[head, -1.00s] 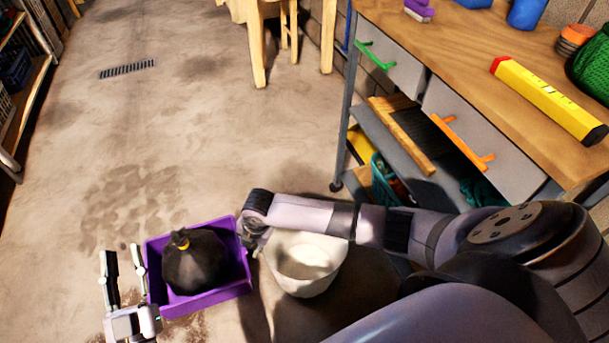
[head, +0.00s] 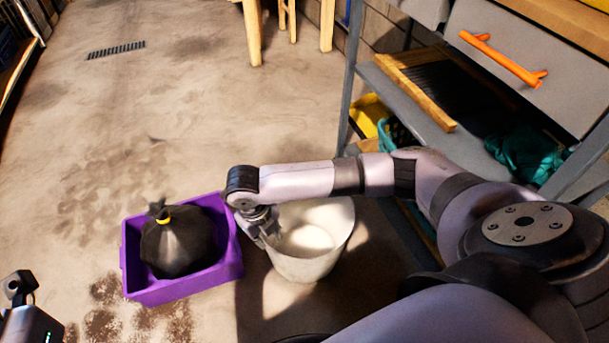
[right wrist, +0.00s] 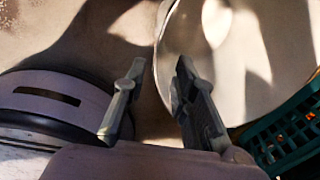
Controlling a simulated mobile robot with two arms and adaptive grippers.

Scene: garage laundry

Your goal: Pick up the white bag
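No white bag can be made out. A black tied bag (head: 178,242) with a yellow band sits in a purple crate (head: 185,289) on the floor. A white bucket (head: 308,262) stands right of the crate; its inside looks pale and no separate bag can be told in it. My right gripper (head: 268,233) hangs at the bucket's left rim, between crate and bucket. In the right wrist view its fingers (right wrist: 160,66) are apart and empty, with the bucket (right wrist: 245,70) just beyond the right finger. My left gripper (head: 20,290) is partly cut off at the lower left.
A grey workbench with an orange-handled drawer (head: 497,60) and a lower shelf (head: 400,92) stands at the right. A teal basket (right wrist: 285,135) lies near the bucket. Wooden legs (head: 252,32) stand at the back.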

